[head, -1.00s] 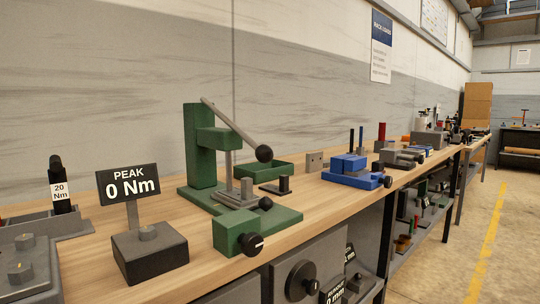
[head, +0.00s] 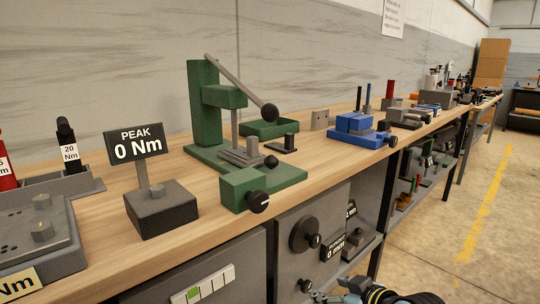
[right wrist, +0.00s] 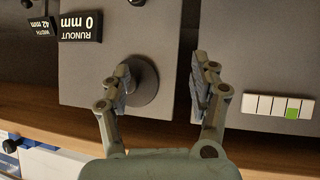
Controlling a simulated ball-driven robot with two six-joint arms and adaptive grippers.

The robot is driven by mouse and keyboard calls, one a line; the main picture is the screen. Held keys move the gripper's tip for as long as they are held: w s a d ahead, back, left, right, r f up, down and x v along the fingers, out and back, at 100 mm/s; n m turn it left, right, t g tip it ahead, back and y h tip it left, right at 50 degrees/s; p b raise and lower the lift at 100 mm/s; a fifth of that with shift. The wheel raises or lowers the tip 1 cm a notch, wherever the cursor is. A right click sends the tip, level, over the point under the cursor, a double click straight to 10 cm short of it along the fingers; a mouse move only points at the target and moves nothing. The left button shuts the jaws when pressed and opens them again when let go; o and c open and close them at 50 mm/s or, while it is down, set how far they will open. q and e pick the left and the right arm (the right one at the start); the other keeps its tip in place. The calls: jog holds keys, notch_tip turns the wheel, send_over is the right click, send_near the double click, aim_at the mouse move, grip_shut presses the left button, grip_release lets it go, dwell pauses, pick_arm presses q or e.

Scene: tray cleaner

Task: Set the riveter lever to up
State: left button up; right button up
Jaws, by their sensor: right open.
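The green riveter (head: 203,110) stands on the bench in the head view. Its grey lever (head: 238,82) runs from the top of the column down to the right and ends in a black ball knob (head: 269,111), so it is tilted down. No gripper touches it. My right gripper (right wrist: 162,75) is open and empty in the right wrist view, in front of the grey panels below the bench top. Part of my right arm shows at the bottom edge of the head view. My left gripper is not in view.
A "PEAK 0 Nm" display (head: 137,146) stands left of the riveter. A blue vise (head: 360,128) and a green tray (head: 266,130) are to its right and behind. A dial panel (head: 308,234) and a switch panel (head: 203,285) are below the bench edge. The floor at right is clear.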

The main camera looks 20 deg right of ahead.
jog(key=w+r+t, duration=0.1)
jog(key=w+r, duration=0.1)
jog(key=r, duration=0.4)
jog(key=w+a+r+n+t+y, duration=0.1)
jog(key=w+r, duration=0.1)
jog(key=r, duration=0.5)
jog(key=w+a+r+t+p, duration=0.1)
jog(key=w+r, duration=0.1)
jog(key=r, duration=0.5)
jog(key=shift+w+a+r+n+t+y, duration=0.1)
jog(key=shift+w+a+n+t+y, duration=0.15)
jog(key=shift+w+n+t+y, duration=0.15)
jog(key=n+t+y+p, duration=0.1)
jog(key=n+t+y, duration=0.1)
send_near(276, 114)
jog(key=w, duration=0.1)
jog(key=x, duration=1)
jog(key=shift+w+a+r, duration=0.1)
jog(key=shift+a, duration=0.05)
jog(key=shift+w+a, duration=0.15)
jog(key=shift+w, duration=0.3)
grip_shut()
